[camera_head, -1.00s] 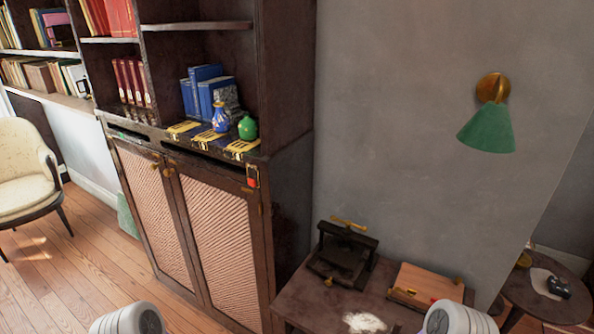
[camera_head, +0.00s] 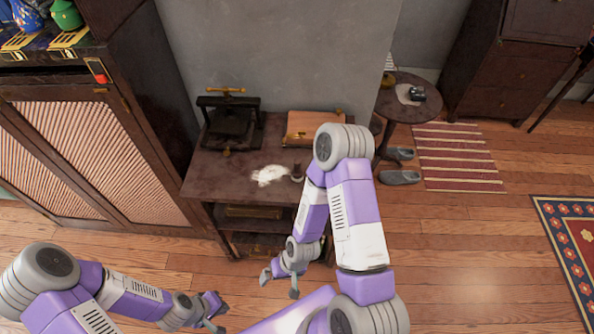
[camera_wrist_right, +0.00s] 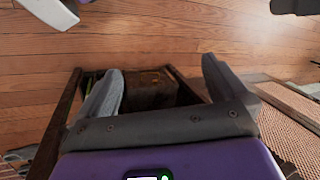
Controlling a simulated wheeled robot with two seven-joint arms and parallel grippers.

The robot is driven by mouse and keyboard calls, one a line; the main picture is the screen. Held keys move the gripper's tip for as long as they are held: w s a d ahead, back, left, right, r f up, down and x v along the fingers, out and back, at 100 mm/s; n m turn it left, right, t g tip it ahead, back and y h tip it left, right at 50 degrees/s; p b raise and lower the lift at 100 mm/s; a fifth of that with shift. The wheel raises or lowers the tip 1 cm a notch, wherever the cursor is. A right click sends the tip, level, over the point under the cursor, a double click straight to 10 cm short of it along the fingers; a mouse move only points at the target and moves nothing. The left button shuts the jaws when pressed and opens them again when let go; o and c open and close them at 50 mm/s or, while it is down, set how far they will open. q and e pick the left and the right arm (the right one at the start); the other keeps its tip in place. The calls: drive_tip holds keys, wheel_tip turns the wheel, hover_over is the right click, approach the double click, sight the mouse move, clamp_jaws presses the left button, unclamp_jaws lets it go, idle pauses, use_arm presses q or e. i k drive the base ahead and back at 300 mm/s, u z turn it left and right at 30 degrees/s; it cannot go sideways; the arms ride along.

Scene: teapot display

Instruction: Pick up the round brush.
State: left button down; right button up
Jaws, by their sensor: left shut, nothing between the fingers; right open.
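A small dark upright object, probably the round brush (camera_head: 297,172), stands on the dark wooden table, right of a white patch (camera_head: 269,174); my right arm partly crowds it, and its bristles are too small to make out. My right gripper (camera_head: 280,284) is open and empty, low in front of the table; its spread fingers also show in the right wrist view (camera_wrist_right: 161,82). My left gripper (camera_head: 216,314) is shut and empty, farther left and low over the floor. The brush cannot be made out in the right wrist view.
A cabinet (camera_head: 90,130) stands left. A round side table (camera_head: 400,107) and slippers (camera_head: 400,177) are right. Floor in front is clear.

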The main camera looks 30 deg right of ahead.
sight(297, 173)
drive_tip(key=z, duration=0.85)
drive_tip(key=i, duration=0.5)
drive_tip(key=z, duration=0.2)
